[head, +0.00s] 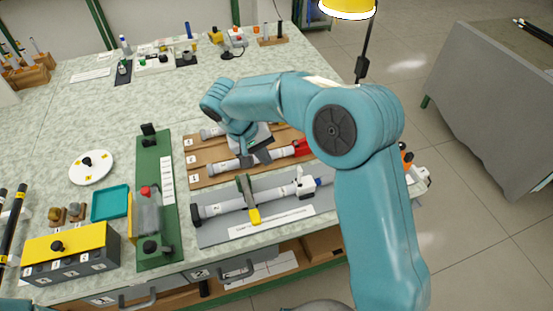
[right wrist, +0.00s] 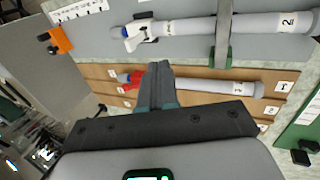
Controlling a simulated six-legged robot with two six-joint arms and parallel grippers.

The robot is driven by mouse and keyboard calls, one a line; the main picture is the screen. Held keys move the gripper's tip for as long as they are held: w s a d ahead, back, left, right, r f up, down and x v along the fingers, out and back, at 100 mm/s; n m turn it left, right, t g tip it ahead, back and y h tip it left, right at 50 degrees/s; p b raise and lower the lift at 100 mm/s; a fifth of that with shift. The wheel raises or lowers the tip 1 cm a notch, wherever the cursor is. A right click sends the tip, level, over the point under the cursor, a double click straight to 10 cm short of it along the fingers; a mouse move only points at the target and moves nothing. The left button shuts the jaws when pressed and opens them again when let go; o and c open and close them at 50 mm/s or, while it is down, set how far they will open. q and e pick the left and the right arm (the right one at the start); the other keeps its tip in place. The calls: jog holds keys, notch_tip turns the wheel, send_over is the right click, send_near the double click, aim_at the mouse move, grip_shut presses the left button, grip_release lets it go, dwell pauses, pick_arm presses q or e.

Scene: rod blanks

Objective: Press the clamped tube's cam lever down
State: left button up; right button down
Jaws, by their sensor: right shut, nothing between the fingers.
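The clamped tube (head: 222,207) is pale grey and lies on a grey mat (head: 212,238) in the head view. A clamp bar with a yellow end (head: 254,216) crosses it. Near its blue right end sits a white fitting (head: 305,186), which looks like the cam lever. In the right wrist view the tube (right wrist: 185,27) runs across the top, with the white fitting (right wrist: 137,31) at its left, its part standing up. My right gripper (right wrist: 157,68) is shut and empty, over a second tube (right wrist: 220,87) with a red fitting (right wrist: 130,82), apart from the white fitting. My left gripper is out of view.
A brown board (head: 197,182) with further tubes lies behind the mat. A green plate (head: 153,178) stands to the left, beside a teal tray (head: 110,203) and a yellow-topped box (head: 65,243).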

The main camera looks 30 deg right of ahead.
aim_at(299, 176)
jog(key=p+x, duration=0.1)
jog(key=x, duration=0.7)
jog(key=shift+d+f, duration=0.15)
jog(key=shift+f, duration=0.25)
jog(key=d+p, duration=0.1)
jog(key=d, duration=0.1)
jog(key=s+d, duration=0.1)
jog(key=shift+s+d+r+p, duration=0.15)
jog(key=shift+d+p, duration=0.2)
jog(key=shift+d, duration=0.05)
jog(key=shift+d, duration=0.1)
jog(key=shift+d+y, duration=0.15)
jog(key=shift+y, duration=0.15)
